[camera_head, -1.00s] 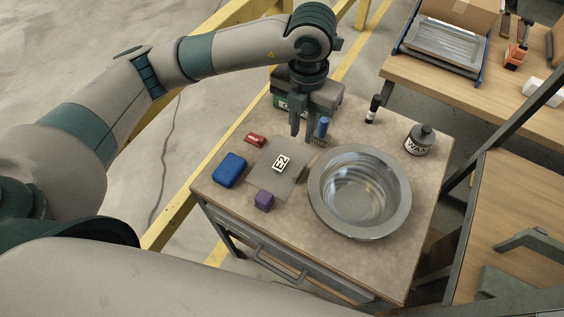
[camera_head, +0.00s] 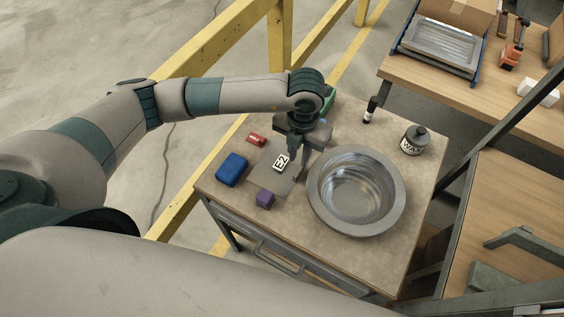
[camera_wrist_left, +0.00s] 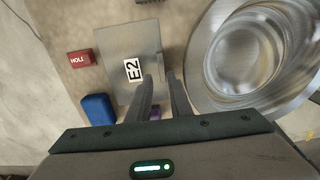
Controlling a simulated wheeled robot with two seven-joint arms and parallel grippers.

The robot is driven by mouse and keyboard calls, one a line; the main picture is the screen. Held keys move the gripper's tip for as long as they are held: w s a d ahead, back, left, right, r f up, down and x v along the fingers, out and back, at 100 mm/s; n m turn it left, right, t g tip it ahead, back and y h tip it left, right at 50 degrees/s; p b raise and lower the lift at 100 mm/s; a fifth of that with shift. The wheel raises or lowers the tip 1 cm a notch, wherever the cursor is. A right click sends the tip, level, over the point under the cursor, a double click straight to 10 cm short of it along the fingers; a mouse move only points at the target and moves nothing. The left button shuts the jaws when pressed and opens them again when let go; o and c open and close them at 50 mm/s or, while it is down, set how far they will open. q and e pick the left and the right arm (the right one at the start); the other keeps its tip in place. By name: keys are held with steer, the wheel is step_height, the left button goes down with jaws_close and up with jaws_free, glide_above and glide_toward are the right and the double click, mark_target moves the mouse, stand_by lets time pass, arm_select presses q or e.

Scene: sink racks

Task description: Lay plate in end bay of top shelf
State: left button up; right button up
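The plate (camera_head: 268,178) is a flat grey square sheet with a white "E2" label, lying on the worktop left of the metal bowl. It also shows in the left wrist view (camera_wrist_left: 118,42), with a small raised piece near its right edge. My left gripper (camera_head: 298,168) points down at the plate's right edge, beside the bowl. Whether the fingertips touch the plate I cannot tell. My right gripper is out of view. No shelf with bays is clearly visible.
The metal bowl (camera_head: 316,205) stands close to the right of the gripper. A blue block (camera_head: 232,169), a red block (camera_head: 256,140) and a purple block (camera_head: 265,199) lie around the plate.

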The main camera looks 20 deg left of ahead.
mark_target(299, 167)
arm_select(q)
steer(key=shift+d+f+p, duration=0.15)
steer(key=shift+f+p, duration=0.55)
steer(key=shift+p, duration=0.15)
step_height(299, 167, down, 3)
steer(key=shift+p, duration=0.7)
steer(key=shift+w+f, duration=0.1)
steer(key=shift+f, duration=0.3)
jaws_close()
